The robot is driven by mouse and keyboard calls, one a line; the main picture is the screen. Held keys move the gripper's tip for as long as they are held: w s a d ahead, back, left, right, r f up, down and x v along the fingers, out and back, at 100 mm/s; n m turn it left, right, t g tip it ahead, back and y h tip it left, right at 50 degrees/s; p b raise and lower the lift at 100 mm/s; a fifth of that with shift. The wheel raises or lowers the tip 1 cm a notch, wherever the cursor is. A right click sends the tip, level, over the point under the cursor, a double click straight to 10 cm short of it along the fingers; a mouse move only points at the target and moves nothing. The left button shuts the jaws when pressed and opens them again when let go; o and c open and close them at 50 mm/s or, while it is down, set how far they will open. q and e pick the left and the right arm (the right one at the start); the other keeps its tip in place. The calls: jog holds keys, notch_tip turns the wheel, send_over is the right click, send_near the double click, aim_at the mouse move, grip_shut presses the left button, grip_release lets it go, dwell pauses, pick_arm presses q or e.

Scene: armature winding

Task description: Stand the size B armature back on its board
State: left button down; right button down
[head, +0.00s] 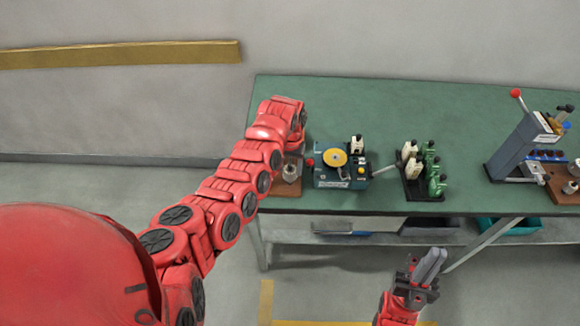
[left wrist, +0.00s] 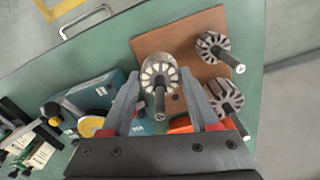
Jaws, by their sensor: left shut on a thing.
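In the left wrist view my left gripper (left wrist: 160,82) is shut on an armature (left wrist: 158,70), a pale slotted core with a dark shaft pointing toward the camera. It overlaps the left edge of the brown wooden board (left wrist: 165,42); I cannot tell whether it touches the board. Two other armatures stand on the board, one near its top right corner (left wrist: 212,45) and one at the right (left wrist: 226,92). Size marks are too small to read. In the head view the board (head: 284,191) shows below my left wrist, which hides the fingers. My right gripper (head: 430,266) is in front of the table, away from everything.
A teal winding machine (head: 340,178) with a yellow disc stands close to the right of the board. Further right are a dark tray (head: 424,194) of white and green pieces and a grey lever press (head: 522,145). The green tabletop (head: 380,105) is clear at the back.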

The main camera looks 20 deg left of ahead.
pick_arm(q)
jog(key=shift+f+b, duration=0.65)
jog(key=shift+f, duration=0.5)
jog(key=shift+c, duration=0.3)
grip_release()
jog(key=shift+s+r+p, duration=0.1)
jog(key=shift+r+p, duration=0.7)
jog(key=shift+r, duration=0.25)
jog(key=shift+r+p, duration=0.7)
jog(key=shift+r, duration=0.55)
